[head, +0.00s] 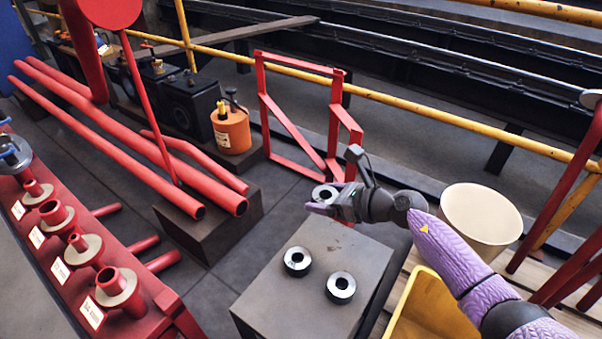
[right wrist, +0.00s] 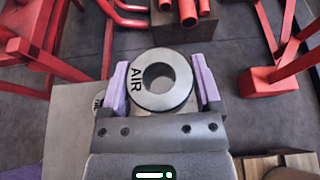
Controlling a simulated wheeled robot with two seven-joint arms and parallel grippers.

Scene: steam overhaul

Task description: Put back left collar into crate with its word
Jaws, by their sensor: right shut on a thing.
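A yellow crate (head: 408,312) stands right of the block, partly cut off, with no word visible. My left gripper is not in view.
A cream bin (head: 481,214) stands behind my right arm. A red frame (head: 300,110) rises beyond the gripper. Red pipes (head: 130,130) lie to the left, near an orange can (head: 231,128). A red bench with flanged fittings (head: 117,285) fills the lower left.

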